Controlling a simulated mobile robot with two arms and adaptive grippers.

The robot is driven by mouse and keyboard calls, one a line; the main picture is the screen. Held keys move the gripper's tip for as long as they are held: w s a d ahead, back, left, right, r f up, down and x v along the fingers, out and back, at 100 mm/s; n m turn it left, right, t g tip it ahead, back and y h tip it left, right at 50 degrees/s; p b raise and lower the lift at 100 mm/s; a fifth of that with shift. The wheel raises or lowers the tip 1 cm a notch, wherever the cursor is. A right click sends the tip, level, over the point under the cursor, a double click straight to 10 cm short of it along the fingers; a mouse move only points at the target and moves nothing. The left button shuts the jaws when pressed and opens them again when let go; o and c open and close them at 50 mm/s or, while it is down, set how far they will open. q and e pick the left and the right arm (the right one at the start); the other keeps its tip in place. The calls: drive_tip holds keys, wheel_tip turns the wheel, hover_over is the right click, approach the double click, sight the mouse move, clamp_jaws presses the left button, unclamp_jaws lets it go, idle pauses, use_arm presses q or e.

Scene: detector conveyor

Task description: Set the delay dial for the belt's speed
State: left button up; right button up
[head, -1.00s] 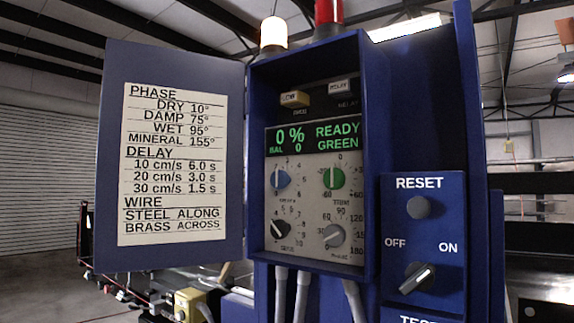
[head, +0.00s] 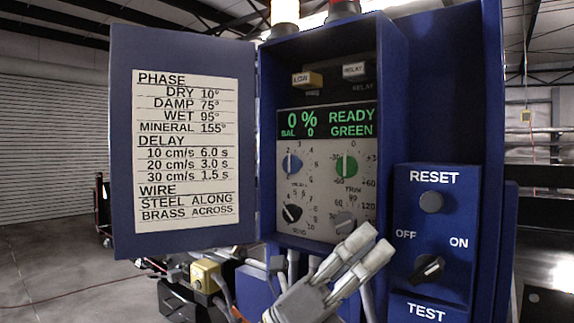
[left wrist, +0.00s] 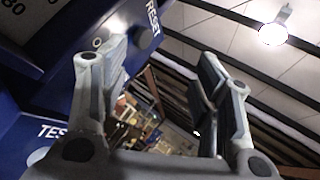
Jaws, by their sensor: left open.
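The blue delay dial (head: 291,164) is in the upper left of the control panel inside the open blue cabinet. Its white mark points roughly upward; its small numbers are hard to read. A card (head: 185,150) on the cabinet door lists delay: 10 cm/s 6.0 s, 20 cm/s 3.0 s, 30 cm/s 1.5 s. My left gripper (head: 367,247) is open and empty, below and right of the dial, in front of the panel's lower right corner. Its two fingers also show apart in the left wrist view (left wrist: 165,75). The belt speed is not visible. My right gripper is out of view.
A green dial (head: 346,166), a black dial (head: 291,213) and a partly hidden grey dial (head: 344,220) share the panel. The display (head: 326,123) reads 0 %, READY, GREEN. The open door (head: 120,180) stands left; a RESET button (head: 431,202) and OFF/ON switch (head: 428,268) are right.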

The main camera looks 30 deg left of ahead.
use_arm(q)
drive_tip(key=d+r+m+g+h, duration=0.1)
drive_tip(key=r+m+g, duration=0.1)
drive_tip(key=m+g, duration=0.3)
drive_tip(key=m+t+y, duration=0.3)
drive_tip(key=t+y, duration=0.2)
drive_tip(key=y, duration=1.4)
approach(289, 166)
drive_tip(key=w+p, duration=0.2)
drive_tip(key=w, duration=0.2)
drive_tip(key=w+p, duration=0.3)
drive_tip(key=w, duration=0.1)
drive_tip(key=shift+w+r, duration=0.2)
drive_tip(key=shift+w, duration=0.15)
drive_tip(key=shift+w+d+f, duration=0.1)
drive_tip(key=shift+w+f, duration=0.05)
drive_tip(key=shift+w, duration=0.25)
drive_tip(key=c, duration=1)
